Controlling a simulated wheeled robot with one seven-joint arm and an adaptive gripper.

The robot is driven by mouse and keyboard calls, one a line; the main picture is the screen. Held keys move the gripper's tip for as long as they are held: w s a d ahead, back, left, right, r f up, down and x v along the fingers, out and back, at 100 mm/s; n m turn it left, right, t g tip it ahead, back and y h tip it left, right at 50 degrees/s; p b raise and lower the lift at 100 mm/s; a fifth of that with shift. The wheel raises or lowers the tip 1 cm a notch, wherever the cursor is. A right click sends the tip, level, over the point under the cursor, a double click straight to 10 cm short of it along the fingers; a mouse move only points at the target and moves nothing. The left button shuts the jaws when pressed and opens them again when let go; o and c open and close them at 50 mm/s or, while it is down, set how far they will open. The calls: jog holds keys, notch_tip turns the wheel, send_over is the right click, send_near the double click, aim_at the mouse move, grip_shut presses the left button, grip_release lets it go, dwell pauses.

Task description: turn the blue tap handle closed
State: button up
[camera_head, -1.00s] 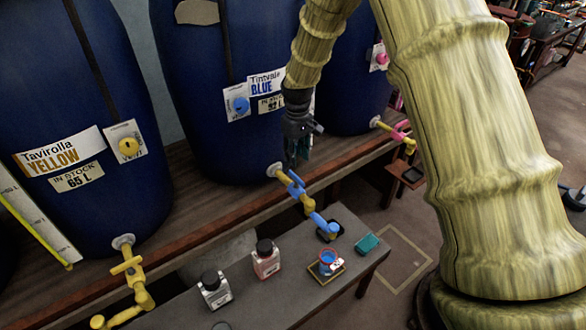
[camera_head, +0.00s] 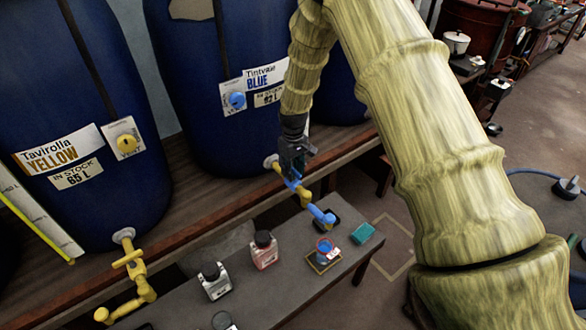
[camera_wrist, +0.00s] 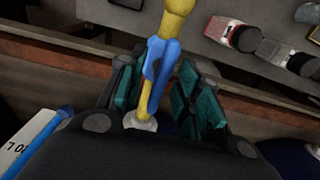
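The blue tap handle (camera_head: 292,184) sits on the yellow pipe of the blue vat's tap, just below my gripper (camera_head: 292,166), which partly covers it. In the wrist view the handle (camera_wrist: 161,66) runs roughly along the yellow pipe (camera_wrist: 178,10), slightly tilted. My gripper (camera_wrist: 155,90) is open there, with a teal-padded finger on each side of the handle. I see gaps between the handle and the pads.
The bench (camera_head: 300,295) holds a red-labelled bottle (camera_head: 264,250), a white-labelled bottle (camera_head: 214,281), a small cup (camera_head: 325,247) and a teal sponge (camera_head: 362,233). The blue vat (camera_head: 215,130) stands close behind. A yellow tap (camera_head: 134,270) is at left.

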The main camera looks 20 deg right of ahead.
jog(key=shift+f, duration=0.2)
grip_shut()
